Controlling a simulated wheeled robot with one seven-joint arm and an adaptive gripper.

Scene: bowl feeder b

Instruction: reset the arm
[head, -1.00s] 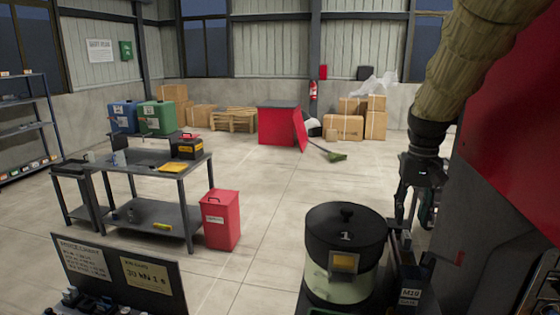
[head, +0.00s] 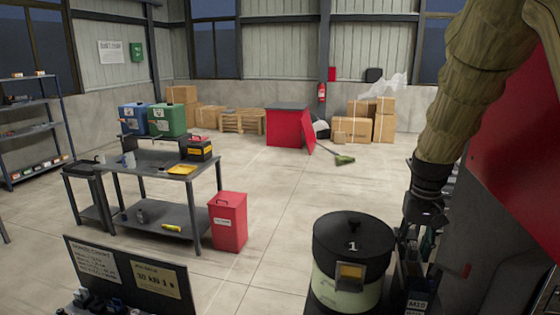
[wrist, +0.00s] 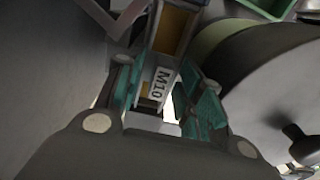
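My arm comes down from the upper right in the head view. My gripper (head: 417,245) points down just right of the lidded drum marked 1 (head: 352,262), above a dark bin with an M10 label (head: 417,304). In the wrist view my gripper (wrist: 165,92) has its two teal-padded fingers apart. The M10 label (wrist: 161,84) shows between them, and I see nothing clamped. The fingertips are hard to make out in the head view, so contact with the bin cannot be told.
A large red and grey machine (head: 510,170) stands close on the right of the arm. A dark sign board (head: 128,275) is at the lower left. A workbench (head: 150,162) and a red bin (head: 228,222) stand beyond. The middle floor is open.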

